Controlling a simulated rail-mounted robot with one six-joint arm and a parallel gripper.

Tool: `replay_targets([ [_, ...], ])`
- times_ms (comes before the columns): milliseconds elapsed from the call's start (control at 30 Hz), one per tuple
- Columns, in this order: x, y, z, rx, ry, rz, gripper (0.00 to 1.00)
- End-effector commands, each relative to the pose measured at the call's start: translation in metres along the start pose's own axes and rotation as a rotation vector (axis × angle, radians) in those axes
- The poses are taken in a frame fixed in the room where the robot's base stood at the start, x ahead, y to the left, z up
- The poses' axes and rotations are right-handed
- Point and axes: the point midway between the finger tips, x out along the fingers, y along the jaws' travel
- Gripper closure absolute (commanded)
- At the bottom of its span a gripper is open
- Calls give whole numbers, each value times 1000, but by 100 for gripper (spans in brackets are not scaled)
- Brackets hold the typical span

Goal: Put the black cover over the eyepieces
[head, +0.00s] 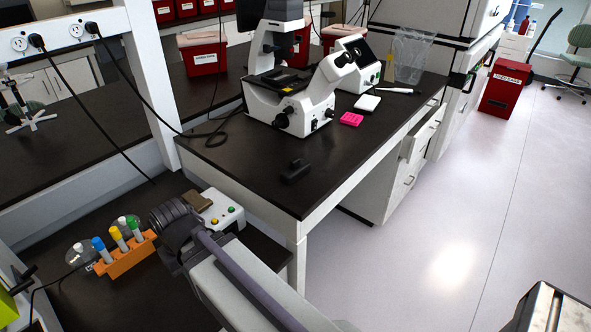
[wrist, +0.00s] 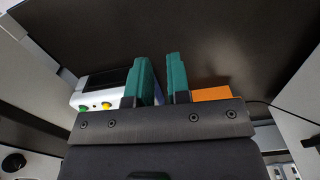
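The black cover (head: 295,172) is a small dark piece lying on the black benchtop near its front corner. The eyepieces (head: 338,64) sit on the angled head of the white microscope (head: 290,105), further back on the same bench, and look uncovered. My gripper (wrist: 161,62) shows in the wrist view as two green fingers with a gap between them, open and empty. In the head view my arm's end is at lower left, lower than the benchtop and away from the cover; the fingers are hidden there.
An orange rack (head: 127,256) with several capped tubes and a white box with coloured buttons (head: 217,212) stand close by my arm's end. A pink rack (head: 352,119) lies by the microscope. The benchtop around the cover is clear. Cables hang at left.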

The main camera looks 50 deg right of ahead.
Motion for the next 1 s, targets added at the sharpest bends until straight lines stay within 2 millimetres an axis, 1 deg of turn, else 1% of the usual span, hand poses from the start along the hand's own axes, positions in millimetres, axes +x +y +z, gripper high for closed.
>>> replay_targets([
  [33, 0, 0, 0, 0, 0, 0, 78],
  [67, 0, 0, 0, 0, 0, 0, 75],
  [633, 0, 0, 0, 0, 0, 0, 21],
  [867, -2, 0, 0, 0, 0, 0, 20],
  [967, -13, 0, 0, 0, 0, 0, 20],
  [1000, -20, 0, -2, 0, 0, 0, 20],
])
